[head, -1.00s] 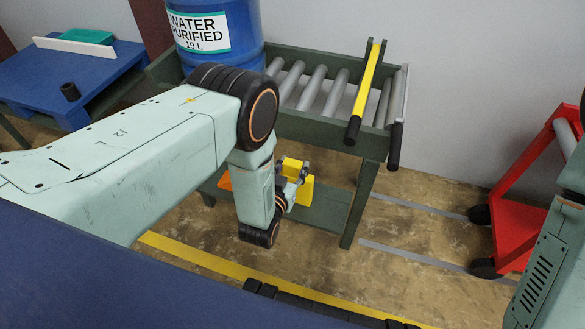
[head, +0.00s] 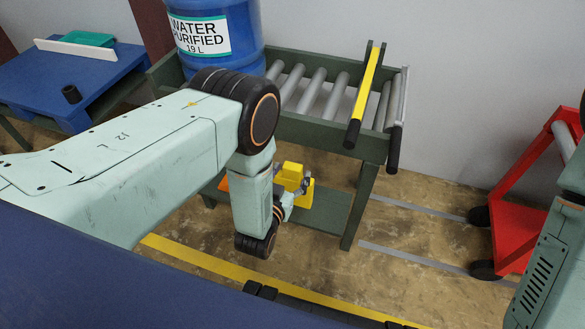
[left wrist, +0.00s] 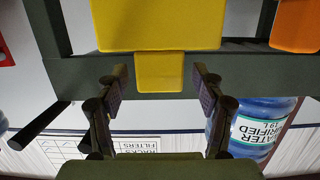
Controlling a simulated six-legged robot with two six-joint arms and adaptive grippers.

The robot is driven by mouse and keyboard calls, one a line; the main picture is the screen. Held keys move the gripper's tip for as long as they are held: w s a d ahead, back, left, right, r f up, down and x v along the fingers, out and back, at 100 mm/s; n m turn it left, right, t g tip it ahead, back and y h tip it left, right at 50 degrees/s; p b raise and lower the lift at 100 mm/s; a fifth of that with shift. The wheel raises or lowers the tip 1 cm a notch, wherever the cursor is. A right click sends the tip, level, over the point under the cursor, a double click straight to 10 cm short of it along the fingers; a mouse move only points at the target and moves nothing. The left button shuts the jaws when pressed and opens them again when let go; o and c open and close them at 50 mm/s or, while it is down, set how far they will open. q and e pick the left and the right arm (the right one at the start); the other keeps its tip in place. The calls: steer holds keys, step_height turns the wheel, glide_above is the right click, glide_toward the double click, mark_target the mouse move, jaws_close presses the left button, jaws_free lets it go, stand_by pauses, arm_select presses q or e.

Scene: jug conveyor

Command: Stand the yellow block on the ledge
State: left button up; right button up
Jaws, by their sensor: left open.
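The yellow block (head: 293,172) shows low at the front of the conveyor stand, partly hidden by my left wrist. In the left wrist view it appears as a narrow yellow part (left wrist: 160,72) against a wider yellow part (left wrist: 160,25); I cannot tell whether these are one piece. My left gripper (head: 296,190) is open. In the left wrist view its fingers (left wrist: 161,90) are apart, pointing toward the narrow part, with gaps on both sides and nothing held. The stand's lower shelf (head: 328,210) is partly visible; I cannot tell which surface is the ledge. My right gripper is not in view.
A blue water jug (head: 215,45) stands on the roller conveyor (head: 318,92), with a yellow-striped bar (head: 365,85) across it. An orange object (head: 223,184) is left of my wrist. A red cart (head: 535,215) stands right. Floor between is clear.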

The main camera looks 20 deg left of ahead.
arm_select(q)
steer(key=p+v, duration=0.2)
steer(key=v, duration=0.8)
steer(key=s+a+f+g+y, duration=0.1)
steer(key=s+a+f+g, duration=0.15)
steer(key=s+g, duration=0.2)
steer(key=s+a+f+g, duration=0.1)
steer(key=s+a+g, duration=0.25)
steer(key=s, duration=0.25)
steer(key=s+r+g, duration=0.3)
steer(key=s+g, duration=0.4)
steer(key=s, duration=0.9)
steer(key=shift+r+n+g+h, duration=0.15)
steer(key=shift+n+g+h, duration=0.15)
steer(key=shift+n, duration=0.1)
steer(key=shift+w, duration=0.1)
